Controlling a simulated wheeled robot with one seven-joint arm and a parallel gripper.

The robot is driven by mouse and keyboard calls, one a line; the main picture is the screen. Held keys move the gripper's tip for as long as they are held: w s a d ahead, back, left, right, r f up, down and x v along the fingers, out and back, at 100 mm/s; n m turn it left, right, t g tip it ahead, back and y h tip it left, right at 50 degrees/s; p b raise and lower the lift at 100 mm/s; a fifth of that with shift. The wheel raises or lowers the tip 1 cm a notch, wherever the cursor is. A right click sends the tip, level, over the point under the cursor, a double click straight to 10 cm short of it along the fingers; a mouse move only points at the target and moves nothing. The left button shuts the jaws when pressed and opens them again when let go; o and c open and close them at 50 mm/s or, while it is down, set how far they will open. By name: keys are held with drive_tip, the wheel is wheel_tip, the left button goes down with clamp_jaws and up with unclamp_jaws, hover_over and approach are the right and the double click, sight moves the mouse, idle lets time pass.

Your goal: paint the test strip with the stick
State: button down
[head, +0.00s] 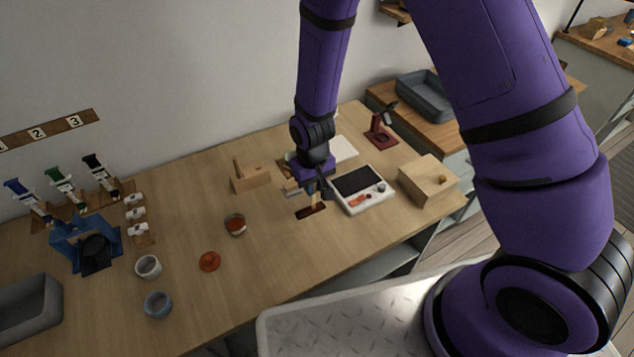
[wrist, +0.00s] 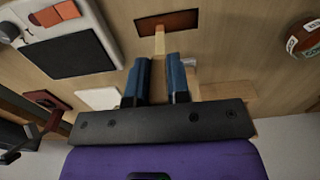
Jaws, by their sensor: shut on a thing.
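The test strip (head: 318,209) is a dark brown rectangle lying flat on the wooden bench. It also shows in the wrist view (wrist: 182,21), at the top. My gripper (head: 314,189) is above it, pointing down. In the wrist view my gripper (wrist: 160,78) has its two blue-grey fingers shut on a pale wooden stick (wrist: 159,44). The stick's far end overlaps the strip's near edge in the wrist view. I cannot tell whether it touches the strip.
A small jar with red-brown contents (head: 235,226) and a red lid (head: 209,261) stand left of the strip. A white device with a dark panel (head: 358,182) is close on the right, beside a wooden box (head: 428,181). A wooden block (head: 249,179) stands behind left. The bench front is clear.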

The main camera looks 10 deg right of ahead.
drive_tip(key=a, duration=0.1)
drive_tip(key=s+a, duration=0.1)
drive_tip(key=a, duration=0.3)
drive_tip(key=shift+s+a, duration=0.2)
drive_tip(key=shift+s, duration=0.1)
idle(0.9)
drive_tip(key=shift+r, duration=3)
wheel_tip(320, 180, up, 3)
drive_tip(key=shift+f, duration=0.1)
wheel_tip(320, 180, down, 7)
